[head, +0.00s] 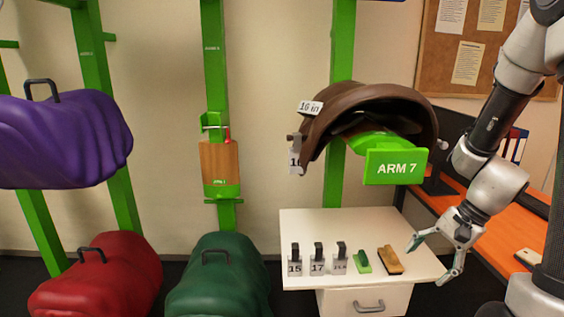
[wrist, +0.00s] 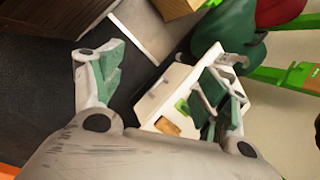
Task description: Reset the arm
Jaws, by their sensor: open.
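My gripper (head: 431,260) is open and empty, beside the right edge of the white cabinet top (head: 345,225). Its spread fingers also show in the wrist view (wrist: 160,90). The green arm labelled ARM 7 (head: 396,167) sticks out from the right green post. A brown saddle (head: 375,97) rests over it, with number tags at its left side. My gripper is below and to the right of them, apart from both. Another green arm with a wooden panel (head: 219,168) sits upright against the middle post.
Several number tags (head: 317,258), a green-backed brush (head: 362,261) and a wooden brush (head: 390,260) are on the cabinet top. Purple (head: 62,140), red (head: 98,277) and green (head: 220,275) covered saddles are at left. An orange desk (head: 490,235) is at right.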

